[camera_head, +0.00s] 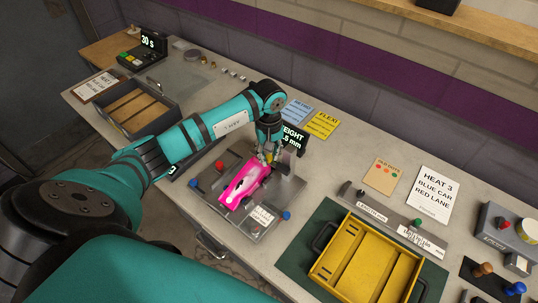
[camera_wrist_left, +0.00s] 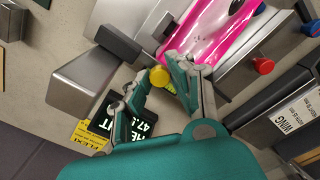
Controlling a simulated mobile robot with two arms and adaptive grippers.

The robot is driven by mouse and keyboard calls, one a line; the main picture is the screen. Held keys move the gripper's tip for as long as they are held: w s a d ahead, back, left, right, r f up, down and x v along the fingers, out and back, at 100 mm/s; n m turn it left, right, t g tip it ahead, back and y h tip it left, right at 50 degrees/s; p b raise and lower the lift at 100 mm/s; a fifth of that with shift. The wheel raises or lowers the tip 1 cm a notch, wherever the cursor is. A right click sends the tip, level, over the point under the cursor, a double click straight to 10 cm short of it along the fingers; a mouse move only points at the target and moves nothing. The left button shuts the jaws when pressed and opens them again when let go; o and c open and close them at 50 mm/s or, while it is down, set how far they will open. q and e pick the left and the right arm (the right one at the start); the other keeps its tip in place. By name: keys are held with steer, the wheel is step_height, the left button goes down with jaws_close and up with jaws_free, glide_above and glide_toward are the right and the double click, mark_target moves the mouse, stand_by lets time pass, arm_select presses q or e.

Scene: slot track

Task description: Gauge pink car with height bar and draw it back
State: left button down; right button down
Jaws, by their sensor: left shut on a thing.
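The pink car (camera_head: 238,192) with white markings lies on the grey gauge plate (camera_head: 270,221); part of it shows in the left wrist view (camera_wrist_left: 216,35). My left gripper (camera_head: 268,153) is just behind the car's far end. In the left wrist view its fingers (camera_wrist_left: 160,80) are closed around a round yellow knob (camera_wrist_left: 158,76) next to the metal gauge post (camera_wrist_left: 84,78). A dark bar (camera_wrist_left: 118,43) reaches from the post toward the car; I cannot tell whether it touches. The black height display (camera_head: 293,140) is partly covered by my gripper. My right gripper is out of view.
A yellow tray (camera_head: 345,282) stands on a green mat at the front right. A length gauge (camera_head: 398,227) lies behind it. A dark tray (camera_head: 158,122) with wooden slats is at the left.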

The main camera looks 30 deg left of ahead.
mark_target(269, 155)
arm_select(q)
step_height(269, 155, up, 4)
steer(key=shift+w+a+f+b, duration=0.1)
steer(key=shift+f+b, duration=0.05)
steer(key=shift+b, duration=0.8)
steer(key=shift+r, duration=0.5)
steer(key=c, duration=1.2)
jaws_free()
steer(key=shift+r, duration=0.1)
step_height(269, 155, up, 12)
steer(key=shift+s, duration=0.2)
